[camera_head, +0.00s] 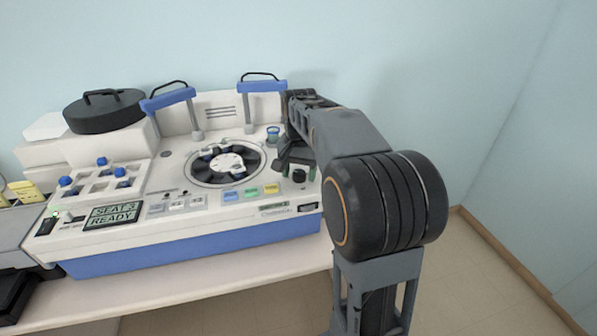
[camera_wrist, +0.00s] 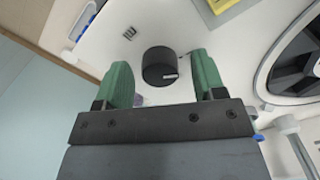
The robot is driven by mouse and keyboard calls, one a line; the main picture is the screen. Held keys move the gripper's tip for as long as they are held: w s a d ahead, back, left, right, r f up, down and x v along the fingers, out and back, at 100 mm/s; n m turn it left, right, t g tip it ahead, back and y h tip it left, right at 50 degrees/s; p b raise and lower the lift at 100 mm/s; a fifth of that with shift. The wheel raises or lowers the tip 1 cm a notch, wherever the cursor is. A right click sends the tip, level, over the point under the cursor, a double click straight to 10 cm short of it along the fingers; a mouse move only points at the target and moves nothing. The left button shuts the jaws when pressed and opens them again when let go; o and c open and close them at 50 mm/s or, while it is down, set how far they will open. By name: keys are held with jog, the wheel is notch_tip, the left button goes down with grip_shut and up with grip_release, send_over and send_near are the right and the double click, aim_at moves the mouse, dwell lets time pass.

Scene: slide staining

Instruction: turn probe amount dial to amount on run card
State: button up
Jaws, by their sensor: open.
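The dial is a black round knob (camera_head: 299,175) at the right front of the white staining machine (camera_head: 247,210). In the wrist view the dial (camera_wrist: 158,65) shows a short white pointer mark near its lower right edge. My gripper (camera_wrist: 162,82) is open, with one green finger on each side of the dial and a visible gap to both. In the head view my gripper (camera_head: 293,160) is over the right part of the machine, partly hidden by my arm. I cannot make out a run card or an amount on it.
The machine's screen (camera_head: 114,214) reads "SEAT 3 READY". Coloured buttons (camera_head: 251,192) lie left of the dial, and a round carousel (camera_head: 224,163) sits behind them. Two blue-topped handles (camera_head: 262,86) stand at the back. A black lid (camera_head: 104,110) rests at the left.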

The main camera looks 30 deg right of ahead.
jog(key=shift+c, duration=0.3)
jog(key=c, duration=0.9)
jog(key=shift+o, duration=0.2)
jog(key=shift+m, duration=0.3)
jog(key=m+p, duration=0.1)
jog(key=m, duration=0.4)
jog(key=shift+p, duration=0.35)
jog(key=m+p, duration=0.1)
jog(key=m, duration=0.5)
jog(key=shift+m, duration=0.3)
jog(key=o, duration=0.9)
